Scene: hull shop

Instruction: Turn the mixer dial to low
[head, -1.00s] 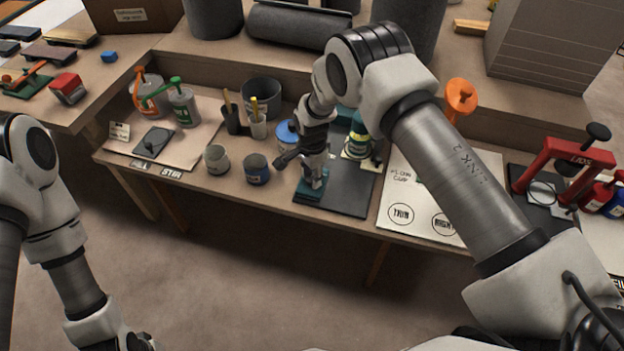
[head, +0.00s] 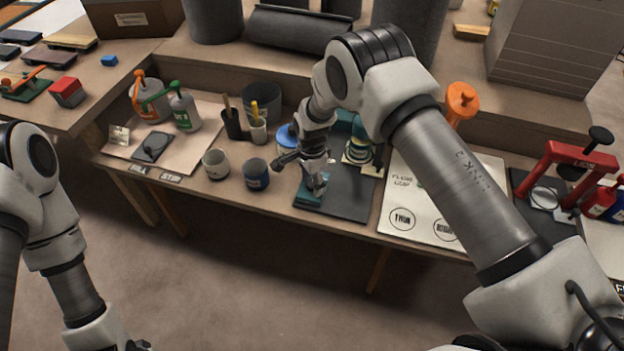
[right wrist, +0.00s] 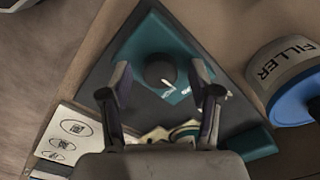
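The teal mixer (head: 309,197) stands on a dark mat (head: 349,197) at the front of the bench. Its round black dial (right wrist: 160,70) shows on the teal base in the right wrist view, with small white marks beside it that are too blurred to read. My right gripper (right wrist: 163,82) is open, with one finger on each side of the dial and gaps between. It also shows in the head view (head: 315,181), where it points down over the base and hides the dial. My left gripper (head: 138,346) is at the bottom edge, mostly out of frame.
A grey cup (head: 216,164), a blue cup (head: 256,173) and a blue-lidded filler tub (right wrist: 294,80) stand left of the mixer in the head view. A white board (head: 403,196) with printed circles lies right of it. A red press (head: 580,158) stands further right.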

